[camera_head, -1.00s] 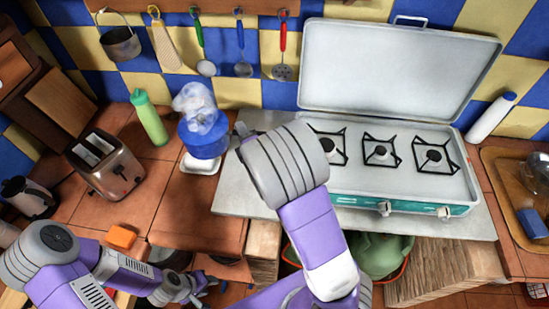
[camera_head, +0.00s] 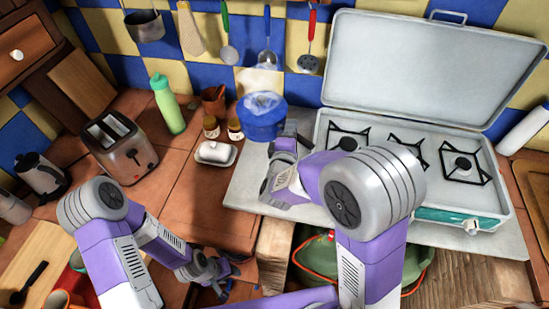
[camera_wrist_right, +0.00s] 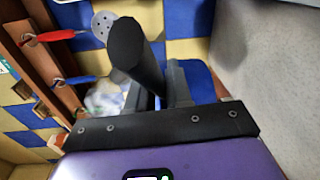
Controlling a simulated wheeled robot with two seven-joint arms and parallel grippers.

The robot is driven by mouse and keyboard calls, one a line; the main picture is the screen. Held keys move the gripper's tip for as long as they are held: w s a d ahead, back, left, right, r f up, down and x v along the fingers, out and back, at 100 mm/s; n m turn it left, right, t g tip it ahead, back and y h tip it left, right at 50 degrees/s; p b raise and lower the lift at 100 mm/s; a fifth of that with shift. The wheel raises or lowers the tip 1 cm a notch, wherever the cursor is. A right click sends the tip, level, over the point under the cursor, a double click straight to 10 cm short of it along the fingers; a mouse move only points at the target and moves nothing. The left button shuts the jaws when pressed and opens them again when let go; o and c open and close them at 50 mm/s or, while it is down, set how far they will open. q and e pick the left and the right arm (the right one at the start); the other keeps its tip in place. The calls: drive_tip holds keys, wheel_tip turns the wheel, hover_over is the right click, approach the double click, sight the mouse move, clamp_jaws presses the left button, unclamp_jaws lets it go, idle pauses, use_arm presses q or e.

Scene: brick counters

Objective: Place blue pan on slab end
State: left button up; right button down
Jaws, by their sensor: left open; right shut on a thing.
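The blue pan (camera_head: 262,124), with a pale translucent top, shows at the back left corner of the grey slab (camera_head: 245,193), left of the stove. I cannot tell whether its base touches the slab. My right gripper (camera_head: 287,143) is just right of the pan, partly hidden by its own arm. In the right wrist view the black pan handle (camera_wrist_right: 135,50) stands between the fingers of my right gripper (camera_wrist_right: 160,88), which is shut on it. My left gripper (camera_head: 218,277) is open and empty, low in front of the counter edge.
The open camping stove (camera_head: 430,215) covers the slab's right part. A butter dish (camera_head: 215,153), two small jars (camera_head: 223,130) and a brown cup (camera_head: 213,101) stand left of the pan. A green bottle (camera_head: 168,105) and toaster (camera_head: 122,150) are farther left. The slab's front left is bare.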

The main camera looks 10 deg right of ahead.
drive_tip(key=f+b, duration=0.2)
drive_tip(key=f, duration=0.1)
drive_tip(key=s+f+m+h+b, duration=0.1)
drive_tip(key=f+b, duration=0.1)
drive_tip(key=f, duration=0.2)
drive_tip(key=s+a+f+h+b, duration=0.1)
drive_tip(key=f+b, duration=0.1)
drive_tip(key=f, duration=0.2)
drive_tip(key=shift+f+g, duration=0.15)
drive_tip(key=shift+g, duration=0.25)
drive_tip(key=shift+m, duration=0.3)
drive_tip(key=c, duration=1.5)
unclamp_jaws()
drive_tip(key=shift+f, duration=0.15)
drive_tip(key=o, duration=0.5)
drive_tip(key=shift+s, duration=0.1)
drive_tip(key=shift+c, duration=0.2)
